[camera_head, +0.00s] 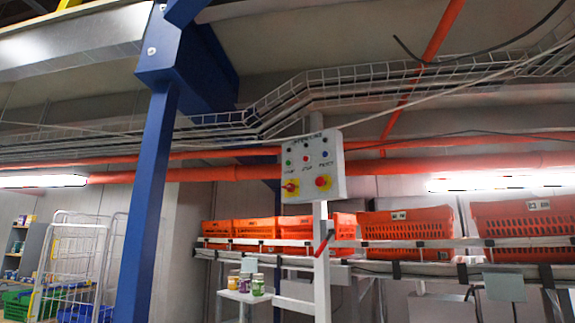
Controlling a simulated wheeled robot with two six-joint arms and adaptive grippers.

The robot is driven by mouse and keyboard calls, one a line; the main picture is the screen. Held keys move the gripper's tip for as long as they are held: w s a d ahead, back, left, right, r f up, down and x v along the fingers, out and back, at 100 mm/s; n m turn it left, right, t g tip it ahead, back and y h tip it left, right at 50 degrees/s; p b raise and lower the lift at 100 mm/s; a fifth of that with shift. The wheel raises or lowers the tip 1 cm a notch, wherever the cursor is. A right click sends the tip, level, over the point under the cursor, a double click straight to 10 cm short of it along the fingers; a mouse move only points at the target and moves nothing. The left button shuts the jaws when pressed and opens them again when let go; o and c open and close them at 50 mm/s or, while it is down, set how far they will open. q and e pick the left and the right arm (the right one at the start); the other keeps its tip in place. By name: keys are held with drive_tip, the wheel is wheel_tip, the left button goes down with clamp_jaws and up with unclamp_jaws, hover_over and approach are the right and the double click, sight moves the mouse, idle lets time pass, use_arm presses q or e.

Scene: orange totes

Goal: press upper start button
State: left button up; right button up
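A light grey control panel (335,163) stands on a white post (320,265) near the middle of the view, its face tilted slightly. It carries small round buttons and lamps. The small labels are too blurred to read surely, so I cannot tell which is the upper start button. Neither gripper is in view.
Orange totes (405,223) line a conveyor (440,243) behind the panel. A blue column (150,200) rises at the left, near a white wire cart (75,255). Several jars (258,285) stand on a small white table (243,297) left of the post.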

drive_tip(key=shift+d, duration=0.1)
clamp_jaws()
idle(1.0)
